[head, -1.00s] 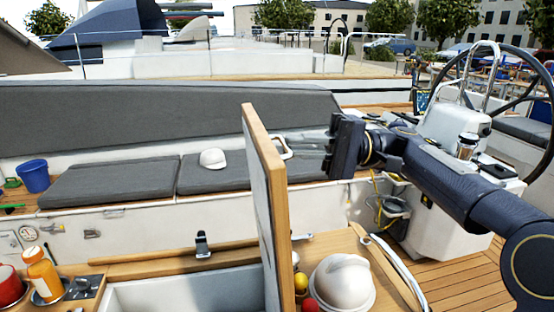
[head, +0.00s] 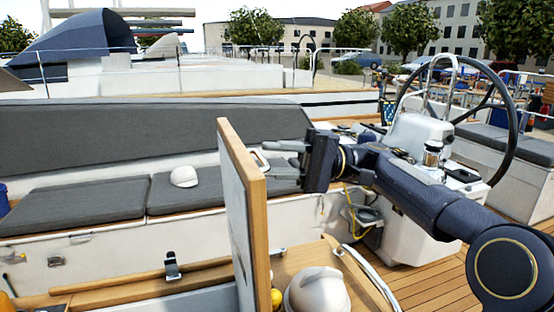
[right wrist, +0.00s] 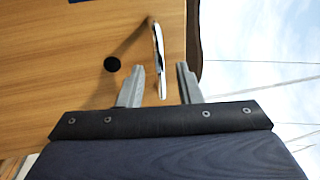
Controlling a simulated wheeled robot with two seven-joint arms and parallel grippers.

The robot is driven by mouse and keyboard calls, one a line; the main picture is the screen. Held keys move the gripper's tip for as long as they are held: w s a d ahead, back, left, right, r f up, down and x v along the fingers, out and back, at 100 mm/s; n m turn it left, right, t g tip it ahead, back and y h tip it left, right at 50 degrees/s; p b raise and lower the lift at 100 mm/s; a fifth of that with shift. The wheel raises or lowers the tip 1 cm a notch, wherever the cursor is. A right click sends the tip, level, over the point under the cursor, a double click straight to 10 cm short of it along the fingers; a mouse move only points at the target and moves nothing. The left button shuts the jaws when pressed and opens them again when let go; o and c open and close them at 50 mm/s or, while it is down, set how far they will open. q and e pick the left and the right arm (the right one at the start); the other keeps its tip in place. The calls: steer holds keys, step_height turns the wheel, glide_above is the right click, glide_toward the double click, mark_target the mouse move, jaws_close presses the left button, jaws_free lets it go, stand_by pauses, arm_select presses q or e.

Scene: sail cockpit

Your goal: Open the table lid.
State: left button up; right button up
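The table lid (head: 258,220) is a wooden-edged panel standing about upright above the table box in the head view. A pale metal handle (head: 261,160) sits on its right-hand face, near the top. My right gripper (head: 276,162) comes in from the right, beside that face. The wooden lid face (right wrist: 70,60) fills the left of that view, with a dark round spot. My left gripper is not in view.
A white cap (head: 318,292) and a yellow ball (head: 276,298) lie right of the lid. Another white cap (head: 184,177) lies on the grey bench cushion (head: 85,202). The steering wheel (head: 508,110) and white pedestal (head: 408,190) stand at the right. Wooden deck (head: 425,285) shows at lower right.

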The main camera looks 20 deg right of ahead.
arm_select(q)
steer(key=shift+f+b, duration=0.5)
arm_select(e)
steer(key=d+f, duration=0.1)
steer(key=d, duration=0.6)
steer(key=shift+d+f, duration=0.15)
steer(key=shift+d, duration=0.2)
